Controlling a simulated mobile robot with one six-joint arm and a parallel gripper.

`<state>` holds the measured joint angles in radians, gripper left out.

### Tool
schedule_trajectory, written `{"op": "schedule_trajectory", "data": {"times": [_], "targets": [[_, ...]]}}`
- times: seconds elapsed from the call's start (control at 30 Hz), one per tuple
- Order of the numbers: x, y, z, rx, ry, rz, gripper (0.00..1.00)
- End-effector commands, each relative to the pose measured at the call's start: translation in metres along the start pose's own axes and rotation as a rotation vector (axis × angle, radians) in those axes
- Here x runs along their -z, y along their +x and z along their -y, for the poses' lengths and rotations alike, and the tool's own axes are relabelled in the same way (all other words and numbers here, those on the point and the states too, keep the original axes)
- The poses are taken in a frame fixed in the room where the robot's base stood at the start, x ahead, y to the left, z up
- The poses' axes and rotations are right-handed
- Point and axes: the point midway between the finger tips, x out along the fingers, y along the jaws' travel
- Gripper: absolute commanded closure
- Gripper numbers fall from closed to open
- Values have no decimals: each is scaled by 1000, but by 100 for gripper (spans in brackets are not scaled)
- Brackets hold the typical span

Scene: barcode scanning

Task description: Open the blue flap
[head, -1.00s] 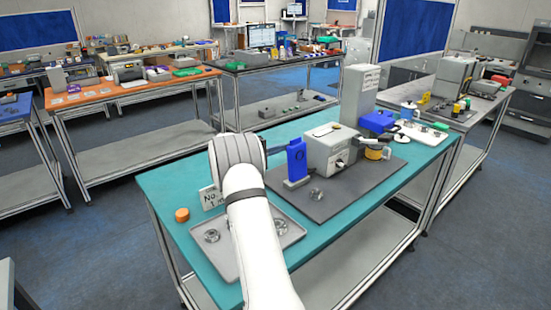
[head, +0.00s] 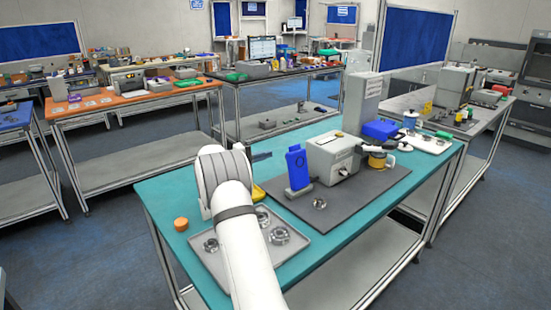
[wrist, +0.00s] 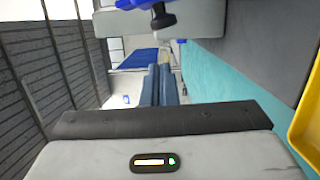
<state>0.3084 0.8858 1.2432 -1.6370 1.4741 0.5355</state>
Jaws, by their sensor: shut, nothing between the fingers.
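Two blue things stand on the teal table, and I cannot tell for sure which one is the flap. One is an upright blue panel (head: 297,167) on a small grey foot. The other is a lower blue block (head: 380,130) beside the tall grey cabinet. My gripper (head: 266,155) points right in the head view, left of the upright panel and apart from it. In the wrist view its fingers (wrist: 161,84) are together with nothing between them. A blue piece (wrist: 137,4) with a dark knob shows at that view's top edge.
A grey box (head: 333,156) stands right of the upright panel on a dark mat (head: 335,205). A grey tray (head: 292,256) with metal parts lies near my arm. An orange cap (head: 181,224) is at left. A yellow object (head: 259,193) sits close behind my arm.

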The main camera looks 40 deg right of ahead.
Motion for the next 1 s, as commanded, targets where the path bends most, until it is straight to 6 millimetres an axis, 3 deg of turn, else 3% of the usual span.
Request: {"op": "schedule_trajectory", "data": {"times": [0.1, 0.3, 0.7, 0.87, 1.0], "targets": [[0, -27, 1, 0, 1, -2, 100], [0, -54, 0, 0, 1, 0, 100], [-4, -65, -3, 19, -4, 0, 100], [-30, -78, -15, 144, -25, -4, 100], [-74, -102, -24, 338, -59, -20, 100]]}}
